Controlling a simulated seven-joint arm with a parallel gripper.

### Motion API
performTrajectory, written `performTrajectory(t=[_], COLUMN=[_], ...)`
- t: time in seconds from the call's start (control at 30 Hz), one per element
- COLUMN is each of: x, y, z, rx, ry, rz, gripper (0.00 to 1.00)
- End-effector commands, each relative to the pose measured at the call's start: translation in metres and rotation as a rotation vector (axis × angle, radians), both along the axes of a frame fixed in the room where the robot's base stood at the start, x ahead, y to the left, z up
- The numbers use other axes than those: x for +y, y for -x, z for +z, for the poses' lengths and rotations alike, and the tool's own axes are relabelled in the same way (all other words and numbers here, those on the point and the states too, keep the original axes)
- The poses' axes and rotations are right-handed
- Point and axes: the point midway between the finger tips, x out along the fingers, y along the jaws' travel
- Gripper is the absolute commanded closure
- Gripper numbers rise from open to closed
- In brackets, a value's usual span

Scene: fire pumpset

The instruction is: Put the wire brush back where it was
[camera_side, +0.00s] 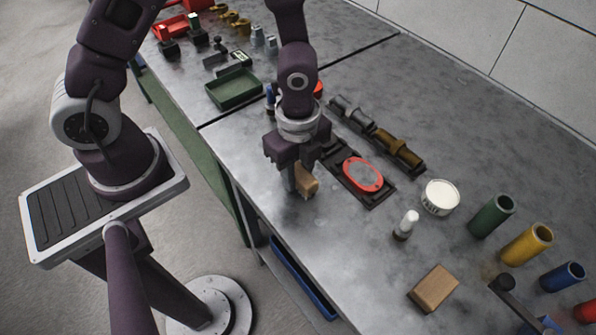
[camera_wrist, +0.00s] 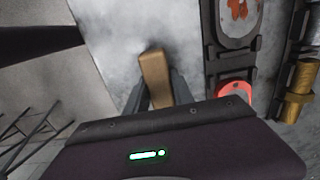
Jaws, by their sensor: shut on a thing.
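The wire brush shows as a tan wooden block (camera_side: 308,183) at my gripper, over the front part of the grey bench. My gripper (camera_side: 296,188) points down and is shut on it. In the wrist view the brush's wooden body (camera_wrist: 154,68) sticks out between the two dark fingers of my gripper (camera_wrist: 159,92). Its bristles are not visible, and I cannot tell whether it touches the bench top. A black holder with a red oval piece (camera_side: 362,174) lies just right of the gripper.
A grey and bronze coupling row (camera_side: 378,133) lies behind the holder. To the right are a white tin (camera_side: 440,197), a white-capped bottle (camera_side: 405,225), a wooden block (camera_side: 433,288) and coloured cylinders (camera_side: 492,215). A green tray (camera_side: 233,88) stands left. The bench's front edge is close.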

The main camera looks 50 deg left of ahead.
Motion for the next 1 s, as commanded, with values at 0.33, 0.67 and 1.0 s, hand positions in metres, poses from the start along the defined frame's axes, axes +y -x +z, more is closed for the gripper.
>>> performTrajectory(t=[0.33, 0.67, 1.0], x=[0.000, 0.000, 0.000], y=[0.000, 0.000, -0.002], z=[-0.003, -0.003, 0.040], rx=[0.000, 0.000, -0.008], ry=[0.000, 0.000, 0.003], rz=[0.000, 0.000, 0.003], gripper=[0.69, 0.49, 0.49])
